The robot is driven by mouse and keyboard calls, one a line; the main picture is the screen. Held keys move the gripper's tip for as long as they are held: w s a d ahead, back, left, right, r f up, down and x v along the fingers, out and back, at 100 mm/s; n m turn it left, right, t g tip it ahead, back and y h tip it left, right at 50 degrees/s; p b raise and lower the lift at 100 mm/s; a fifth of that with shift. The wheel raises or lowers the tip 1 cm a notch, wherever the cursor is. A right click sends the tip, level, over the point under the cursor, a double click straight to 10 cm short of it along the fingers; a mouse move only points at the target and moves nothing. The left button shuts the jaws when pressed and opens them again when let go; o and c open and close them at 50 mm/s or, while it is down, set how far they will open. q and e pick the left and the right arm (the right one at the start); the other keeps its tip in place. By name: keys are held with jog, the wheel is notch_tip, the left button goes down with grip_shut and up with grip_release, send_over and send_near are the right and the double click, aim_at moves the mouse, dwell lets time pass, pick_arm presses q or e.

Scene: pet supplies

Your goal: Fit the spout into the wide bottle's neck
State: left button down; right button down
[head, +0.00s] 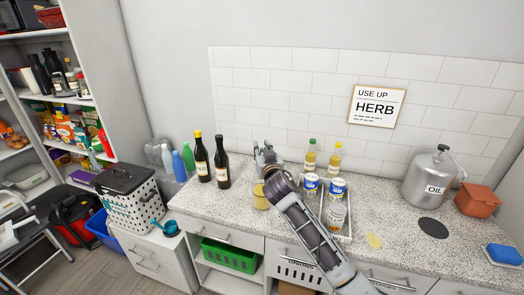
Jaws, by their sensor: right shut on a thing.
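My right gripper (266,156) is over the counter, between the dark bottles and the cans. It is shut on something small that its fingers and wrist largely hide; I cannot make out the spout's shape. Two dark bottles stand upright to its left: one with a yellow top (201,160) and one with a dark top (222,165). Two bottles of yellowish liquid stand to its right, one with a green cap (310,158) and one with a yellow cap (334,160). I cannot tell which is the wide bottle. My left gripper is not in view.
A yellowish jar (260,197) stands just below the gripper. A metal oil can (430,178) and an orange-brown box (474,200) are at the right. The counter (195,195) is clear in front of the dark bottles.

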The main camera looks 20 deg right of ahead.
jog(key=shift+f+b, duration=1.95)
jog(key=shift+f, duration=0.85)
dwell(1.1)
jog(key=c, duration=1.1)
grip_release()
jog(key=shift+r, duration=0.1)
jog(key=shift+s, duration=0.15)
jog(key=shift+s+a, duration=0.2)
jog(key=shift+s, duration=2.75)
jog(key=shift+s+a, duration=0.2)
jog(key=shift+s, duration=2.7)
